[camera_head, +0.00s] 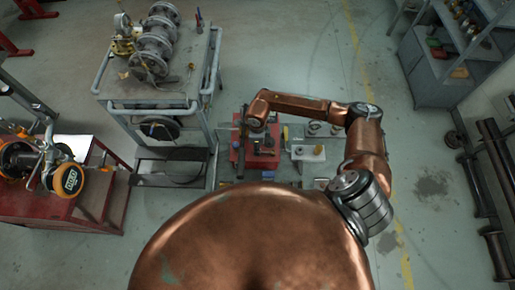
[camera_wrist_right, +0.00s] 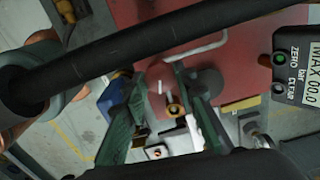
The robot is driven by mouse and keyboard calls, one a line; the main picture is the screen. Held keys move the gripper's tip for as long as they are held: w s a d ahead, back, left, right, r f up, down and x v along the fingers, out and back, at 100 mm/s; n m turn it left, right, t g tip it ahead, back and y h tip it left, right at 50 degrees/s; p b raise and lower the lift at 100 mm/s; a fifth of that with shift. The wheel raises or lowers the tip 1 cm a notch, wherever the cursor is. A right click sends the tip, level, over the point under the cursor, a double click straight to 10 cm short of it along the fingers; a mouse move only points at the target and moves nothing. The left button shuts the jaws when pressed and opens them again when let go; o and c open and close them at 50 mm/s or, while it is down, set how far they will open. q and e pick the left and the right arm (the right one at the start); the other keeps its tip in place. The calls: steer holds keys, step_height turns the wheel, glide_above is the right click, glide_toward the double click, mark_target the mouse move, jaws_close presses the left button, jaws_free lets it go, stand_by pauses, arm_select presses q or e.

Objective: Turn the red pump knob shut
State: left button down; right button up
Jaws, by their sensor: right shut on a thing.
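The red pump knob (camera_wrist_right: 160,86), rounded and with a short white mark, shows in the right wrist view between the two dark green fingers of my right gripper (camera_wrist_right: 168,80). The fingers are shut on it, one on each side. A brass fitting (camera_wrist_right: 175,108) shows just below the knob. In the head view, my right arm reaches left across the bench, and its gripper is over the red pump area (camera_head: 265,155); the knob itself is hidden there. My left gripper is in neither view.
A black bar (camera_wrist_right: 150,45) crosses the right wrist view close to the camera. A digital meter (camera_wrist_right: 300,70) stands at right. A grey cart (camera_head: 145,102) with flanged pipe parts and a red cabinet (camera_head: 70,210) stand to the left. Open floor (camera_head: 310,45) lies beyond the bench.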

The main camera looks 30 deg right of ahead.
steer(key=m+b, duration=0.1)
steer(key=m, duration=0.2)
steer(key=shift+f+m+b, duration=0.1)
steer(key=shift+m+b, duration=0.25)
steer(key=shift+m, duration=0.05)
steer(key=m+b, duration=0.1)
steer(key=m, duration=0.2)
steer(key=m+b, duration=0.1)
steer(key=m, duration=0.3)
steer(key=shift+m+b, duration=0.55)
steer(key=shift+m, duration=1.05)
steer(key=o, duration=1.2)
steer(key=shift+c, duration=0.2)
step_height(320, 180, up, 12)
